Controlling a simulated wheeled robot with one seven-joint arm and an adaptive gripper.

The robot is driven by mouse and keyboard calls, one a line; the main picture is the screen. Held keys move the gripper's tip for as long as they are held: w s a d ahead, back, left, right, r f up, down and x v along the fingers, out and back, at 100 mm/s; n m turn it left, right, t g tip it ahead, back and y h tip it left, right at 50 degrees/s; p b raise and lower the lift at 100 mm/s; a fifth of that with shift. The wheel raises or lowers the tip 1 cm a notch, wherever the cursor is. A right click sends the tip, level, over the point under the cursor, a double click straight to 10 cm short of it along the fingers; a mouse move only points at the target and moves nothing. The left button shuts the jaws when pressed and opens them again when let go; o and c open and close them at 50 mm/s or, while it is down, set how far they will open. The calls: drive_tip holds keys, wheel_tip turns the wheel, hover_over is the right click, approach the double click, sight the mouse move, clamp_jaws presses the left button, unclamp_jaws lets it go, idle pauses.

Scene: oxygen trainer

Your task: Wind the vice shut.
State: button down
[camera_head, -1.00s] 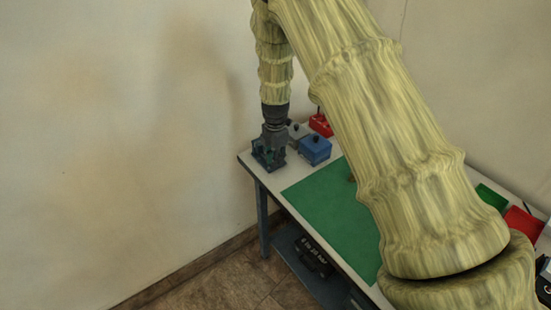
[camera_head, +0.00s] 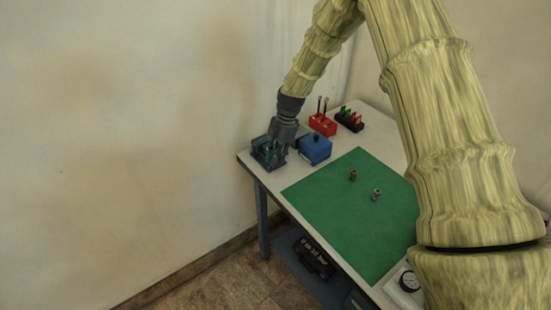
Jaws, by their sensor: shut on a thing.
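The vice (camera_head: 262,157) is a small dark blue-grey block at the far left corner of the white table. My gripper (camera_head: 275,152) reaches down to it from above, tilted, and is shut on a part of the vice. I take that part to be its handle, but it is too small and too covered by the fingers to make out. The gap between the vice jaws cannot be told from here.
A blue box (camera_head: 315,150) with a dark knob stands close right of the gripper. Behind it are a red holder (camera_head: 322,124) and a black rack (camera_head: 349,120). A green mat (camera_head: 340,215) bears two small fittings (camera_head: 353,175). A gauge (camera_head: 408,281) is at the front right.

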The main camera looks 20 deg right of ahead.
drive_tip(key=shift+w+d+f+g+y+b, duration=0.1)
drive_tip(key=shift+d+g+y+b, duration=0.2)
drive_tip(key=shift+y+b, duration=0.7)
drive_tip(key=shift+w+d+g+y+b, duration=0.1)
drive_tip(key=shift+g+y+b, duration=0.3)
drive_tip(key=shift+y+b, duration=0.55)
drive_tip(key=y+b, duration=0.1)
drive_tip(key=b, duration=0.1)
drive_tip(key=shift+d+g+y+b, duration=0.1)
drive_tip(key=shift+g+y+b, duration=0.15)
drive_tip(key=shift+g+b, duration=0.1)
drive_tip(key=shift+y+b, duration=0.4)
drive_tip(key=shift+b, duration=0.05)
drive_tip(key=c, duration=1.6)
unclamp_jaws()
drive_tip(key=shift+s, duration=0.1)
drive_tip(key=shift+c, duration=0.2)
drive_tip(key=shift+d+r, duration=0.1)
drive_tip(key=shift+r, duration=0.1)
drive_tip(key=shift+d+r, duration=0.1)
drive_tip(key=shift+r, duration=0.15)
drive_tip(key=v, duration=1.1)
drive_tip(key=shift+w+d, duration=0.25)
drive_tip(key=shift+d, duration=0.05)
